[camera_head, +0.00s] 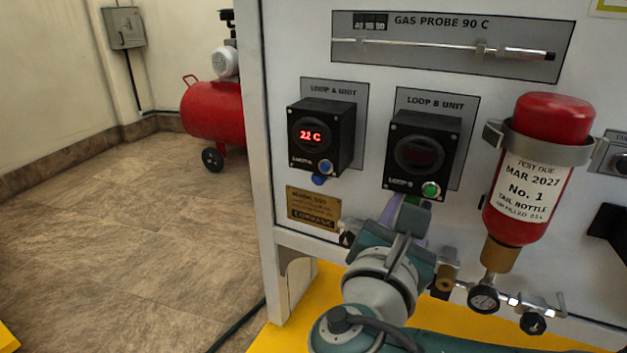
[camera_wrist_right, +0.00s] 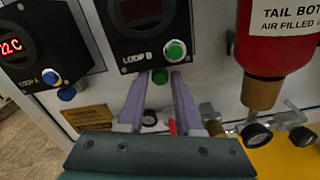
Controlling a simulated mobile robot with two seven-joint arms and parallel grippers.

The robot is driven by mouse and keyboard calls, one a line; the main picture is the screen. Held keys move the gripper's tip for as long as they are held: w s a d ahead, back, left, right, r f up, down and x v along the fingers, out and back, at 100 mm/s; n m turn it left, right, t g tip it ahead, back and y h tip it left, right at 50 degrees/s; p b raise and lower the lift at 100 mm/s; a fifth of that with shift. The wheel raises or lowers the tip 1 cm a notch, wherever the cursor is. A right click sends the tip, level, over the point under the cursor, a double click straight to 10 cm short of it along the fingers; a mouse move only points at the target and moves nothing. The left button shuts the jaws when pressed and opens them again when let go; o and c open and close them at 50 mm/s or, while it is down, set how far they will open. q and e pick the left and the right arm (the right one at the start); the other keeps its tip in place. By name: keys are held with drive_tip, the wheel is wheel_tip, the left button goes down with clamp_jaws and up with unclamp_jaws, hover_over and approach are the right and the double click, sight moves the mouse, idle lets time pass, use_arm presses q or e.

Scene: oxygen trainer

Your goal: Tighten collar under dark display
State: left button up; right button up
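The Loop B unit (camera_head: 424,155) has a dark display (camera_head: 418,153); it also shows in the right wrist view (camera_wrist_right: 148,30). A green collar (camera_wrist_right: 160,76) sits under this unit, below its green button (camera_wrist_right: 175,50). My right gripper (camera_wrist_right: 160,80) is open just under the unit, its two purple-grey fingers reaching up on either side of the collar. Small gaps seem to show between fingers and collar. In the head view the right gripper (camera_head: 408,212) and wrist largely hide the collar. My left gripper is not in view.
The Loop A unit (camera_head: 321,138), lit red with "22 C", hangs to the left with a blue collar (camera_head: 319,180) under it. A red bottle (camera_head: 545,120) with a gauge (camera_head: 484,299) and valve fittings stands close on the right. A probe (camera_head: 450,48) is mounted above.

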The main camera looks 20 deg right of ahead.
drive_tip(key=o, duration=0.3)
drive_tip(key=p+v, duration=0.2)
drive_tip(key=v, duration=0.8)
